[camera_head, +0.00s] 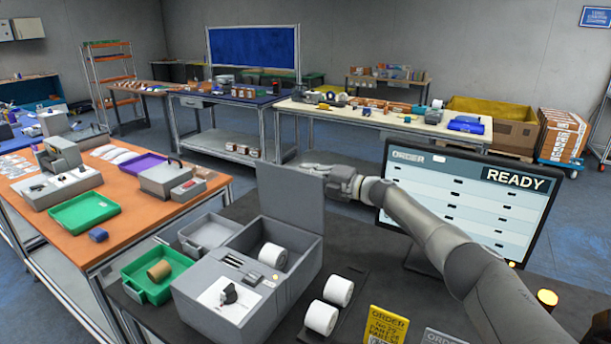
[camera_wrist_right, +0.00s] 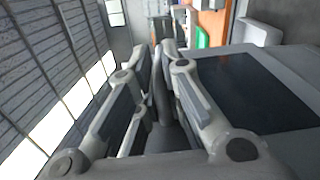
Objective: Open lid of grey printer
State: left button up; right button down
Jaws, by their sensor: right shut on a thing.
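The grey printer (camera_head: 282,287) stands on the dark table in the head view. Its grey lid (camera_head: 287,200) is raised and stands about upright at the back of the body, so the inside shows with a white roll (camera_head: 273,255) in it. My right gripper (camera_head: 318,171) reaches in from the right and is shut on the lid near its upper right edge. In the right wrist view the gripper's fingers (camera_wrist_right: 160,70) are close together around a thin grey piece. My left gripper is in neither view.
A green tray (camera_head: 133,292) with a brown roll is left of the printer. Two white rolls (camera_head: 320,317) and a yellow order card (camera_head: 385,323) lie to its right. A monitor (camera_head: 470,201) reading READY stands behind my right arm. An orange table (camera_head: 128,229) is at the left.

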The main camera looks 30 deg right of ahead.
jog(key=shift+d, duration=0.15)
jog(key=c, duration=1.5)
grip_release()
jog(key=shift+s+f, duration=0.1)
jog(key=v, duration=1.2)
